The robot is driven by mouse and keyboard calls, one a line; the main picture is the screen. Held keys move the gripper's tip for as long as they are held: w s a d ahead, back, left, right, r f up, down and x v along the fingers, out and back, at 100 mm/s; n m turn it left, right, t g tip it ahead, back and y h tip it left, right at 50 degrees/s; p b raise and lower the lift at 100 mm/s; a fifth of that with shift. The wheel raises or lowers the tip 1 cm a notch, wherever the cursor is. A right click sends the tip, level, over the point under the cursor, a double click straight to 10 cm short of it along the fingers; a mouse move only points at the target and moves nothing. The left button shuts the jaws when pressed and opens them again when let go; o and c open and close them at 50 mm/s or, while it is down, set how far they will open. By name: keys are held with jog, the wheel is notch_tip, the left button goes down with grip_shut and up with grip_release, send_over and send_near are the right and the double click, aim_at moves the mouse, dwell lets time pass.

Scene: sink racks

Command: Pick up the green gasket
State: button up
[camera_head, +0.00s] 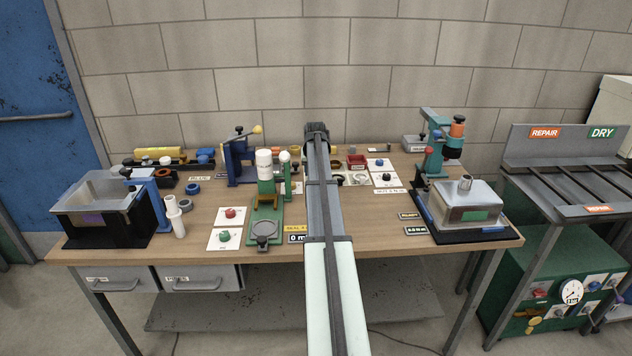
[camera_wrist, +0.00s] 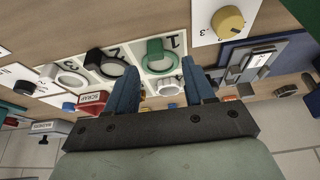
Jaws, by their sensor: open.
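The green gasket (camera_wrist: 152,46) is a ring with a tab. In the wrist view it lies on a white card marked 1, above the gap between my fingertips. My gripper (camera_wrist: 161,78) has two blue fingers spread apart with nothing held between them. The fingers point toward the card row, and the gasket is beyond their tips, apart from them. In the head view my gripper (camera_head: 316,132) is at the back of the bench, seen from behind, and my arm hides the gasket there.
A red scrap bin (camera_wrist: 92,99) is close to the left finger. A yellow knob (camera_wrist: 228,20) and a blue-grey fixture (camera_wrist: 247,62) are to the right. A teal press (camera_head: 433,150) stands at the bench's right.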

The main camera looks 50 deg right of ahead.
jog(key=x, duration=0.5)
jog(key=shift+s+d, duration=0.1)
jog(key=shift+s, duration=0.2)
grip_shut()
